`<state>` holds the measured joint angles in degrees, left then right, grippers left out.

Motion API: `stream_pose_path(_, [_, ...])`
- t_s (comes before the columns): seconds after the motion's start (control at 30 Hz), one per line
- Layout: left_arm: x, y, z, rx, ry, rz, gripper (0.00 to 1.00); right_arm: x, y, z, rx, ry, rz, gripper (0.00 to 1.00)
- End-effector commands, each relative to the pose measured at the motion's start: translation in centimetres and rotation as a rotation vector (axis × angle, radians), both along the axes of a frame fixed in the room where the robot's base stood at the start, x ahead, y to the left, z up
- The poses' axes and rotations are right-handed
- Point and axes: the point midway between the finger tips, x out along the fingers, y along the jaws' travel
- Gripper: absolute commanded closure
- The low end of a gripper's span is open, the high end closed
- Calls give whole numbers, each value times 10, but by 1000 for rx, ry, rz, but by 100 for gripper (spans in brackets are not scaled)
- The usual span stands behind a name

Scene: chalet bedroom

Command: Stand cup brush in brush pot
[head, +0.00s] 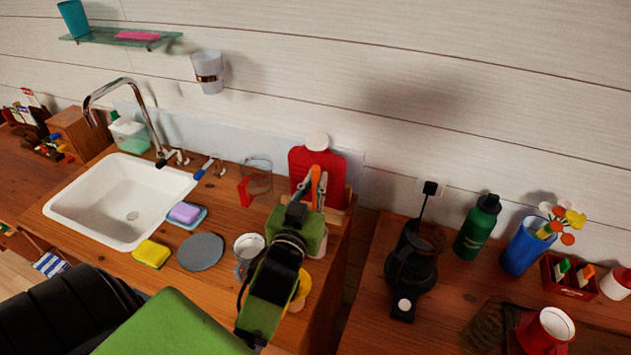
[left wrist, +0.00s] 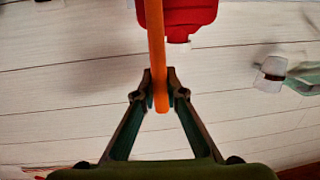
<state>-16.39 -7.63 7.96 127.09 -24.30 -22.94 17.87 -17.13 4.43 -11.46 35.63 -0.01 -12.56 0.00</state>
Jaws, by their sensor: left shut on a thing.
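My left gripper (head: 313,182) is raised over the right end of the sink counter, in front of a red flask-shaped thing. It is shut on the orange handle of the cup brush (head: 316,186). In the left wrist view the orange handle (left wrist: 157,50) runs upward from between the fingertips (left wrist: 160,92), with a short end showing below them. The brush head is not clearly visible. I cannot tell for sure which vessel is the brush pot; a pale vessel (head: 319,246) is mostly hidden behind the gripper. My right gripper is not in view.
The red thing (head: 330,168) stands by the wall. A clear jug (head: 255,181), a metal mug (head: 246,250), a grey disc (head: 201,252) and a yellow sponge (head: 152,254) are left of the gripper. The sink (head: 120,205) is further left. A gap separates the right counter.

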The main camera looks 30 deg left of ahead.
Motion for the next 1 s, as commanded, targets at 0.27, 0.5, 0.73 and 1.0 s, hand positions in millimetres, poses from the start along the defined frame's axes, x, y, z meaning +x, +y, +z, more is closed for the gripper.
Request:
stream_pose_path(0.27, [0,0,1,0,-1,0,100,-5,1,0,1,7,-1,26])
stream_pose_path(0.5, [0,0,1,0,0,0,100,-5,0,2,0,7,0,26])
stream_pose_path(0.73, [0,0,1,0,1,0,100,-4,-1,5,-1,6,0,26])
stream_pose_path(1.0, [0,0,1,0,0,0,100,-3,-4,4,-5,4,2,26])
